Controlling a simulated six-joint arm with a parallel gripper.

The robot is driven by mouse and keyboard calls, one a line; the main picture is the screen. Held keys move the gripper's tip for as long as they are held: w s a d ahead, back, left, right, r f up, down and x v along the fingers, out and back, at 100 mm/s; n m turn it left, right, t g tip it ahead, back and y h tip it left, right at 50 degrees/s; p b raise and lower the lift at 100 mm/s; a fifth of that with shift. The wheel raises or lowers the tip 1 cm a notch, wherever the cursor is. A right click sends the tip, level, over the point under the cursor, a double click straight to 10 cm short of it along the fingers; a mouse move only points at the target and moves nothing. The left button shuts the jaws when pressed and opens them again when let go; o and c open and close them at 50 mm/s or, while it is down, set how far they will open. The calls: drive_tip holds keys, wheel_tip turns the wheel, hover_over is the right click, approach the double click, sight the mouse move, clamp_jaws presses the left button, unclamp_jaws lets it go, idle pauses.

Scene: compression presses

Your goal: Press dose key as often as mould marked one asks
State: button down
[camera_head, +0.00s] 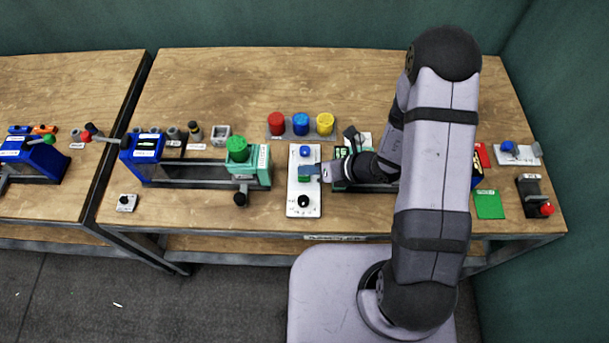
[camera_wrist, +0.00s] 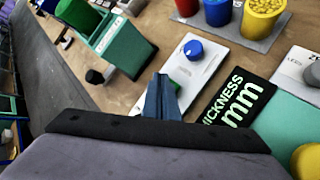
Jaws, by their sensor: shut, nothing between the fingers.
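A white control panel (camera_head: 293,194) stands in mid-table with a blue button (camera_head: 305,150) at its far end, a green key (camera_head: 304,179) in the middle and a black knob (camera_head: 303,201) at the near end. My gripper (camera_head: 311,171) is shut and empty, its fingertips over the panel at the green key. In the wrist view the closed fingers (camera_wrist: 161,92) partly cover the green key; I cannot tell whether they touch it. The blue button also shows there (camera_wrist: 193,49). I cannot read which mould is marked one, nor any dose number.
Red (camera_head: 277,122), blue (camera_head: 300,124) and yellow (camera_head: 325,123) containers stand on a grey holder behind the panel. A teal press part with a green cylinder (camera_head: 238,149) stands left. A black "THICKNESS mm" display (camera_wrist: 238,100) lies close right of the panel.

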sight(309, 178)
drive_tip(key=shift+s+d+f, duration=0.1)
drive_tip(key=shift+s+f, duration=0.75)
drive_tip(key=shift+f, duration=0.15)
drive_tip(key=shift+w+r+g+p, duration=0.15)
drive_tip(key=shift+w+r+p, duration=0.1)
drive_tip(key=shift+r+p, duration=0.3)
drive_tip(key=shift+w+r+g+p, duration=0.15)
drive_tip(key=shift+w+r+p, duration=0.1)
drive_tip(key=shift+r+p, duration=0.25)
wheel_tip(309, 178, up, 3)
drive_tip(key=shift+f+p, duration=0.2)
drive_tip(key=shift+p, duration=0.85)
drive_tip(key=shift+w+r, duration=0.15)
drive_tip(key=shift+r, duration=0.1)
